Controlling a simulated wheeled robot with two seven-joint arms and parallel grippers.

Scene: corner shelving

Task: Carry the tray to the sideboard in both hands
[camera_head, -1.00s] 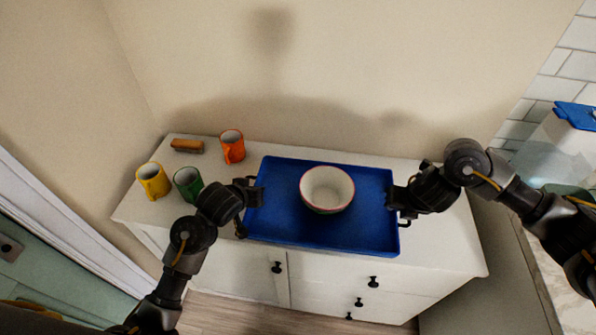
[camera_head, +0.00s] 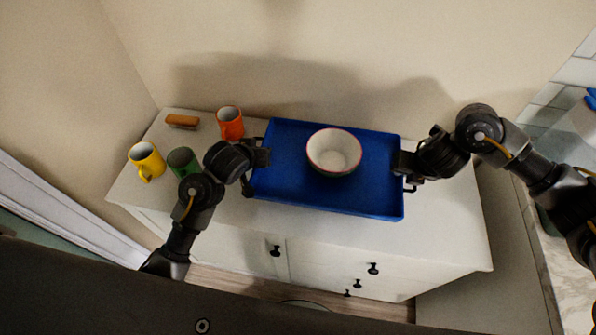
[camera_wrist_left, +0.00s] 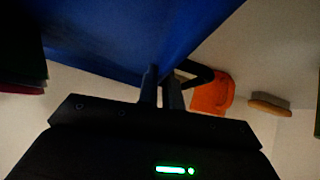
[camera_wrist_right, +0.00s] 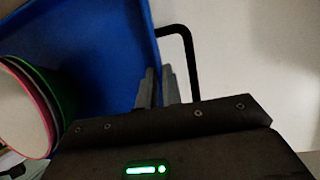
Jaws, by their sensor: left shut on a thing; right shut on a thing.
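The blue tray (camera_head: 300,197) is over the white sideboard (camera_head: 440,235) in the head view, roughly level. I cannot tell whether its underside touches the top. A bowl (camera_head: 334,152) with a white inside and a pink rim stands in it, upright; its green outside shows in the right wrist view (camera_wrist_right: 65,92). The dark handles show beside the fingers in the left wrist view (camera_wrist_left: 197,70) and right wrist view (camera_wrist_right: 190,65).
An orange mug (camera_head: 230,124) stands close to the tray's left back corner. A yellow mug (camera_head: 146,162), a green mug (camera_head: 182,160) partly behind my left arm, and a brown block-like thing (camera_head: 182,121) are at the sideboard's left end. The wall is close behind.

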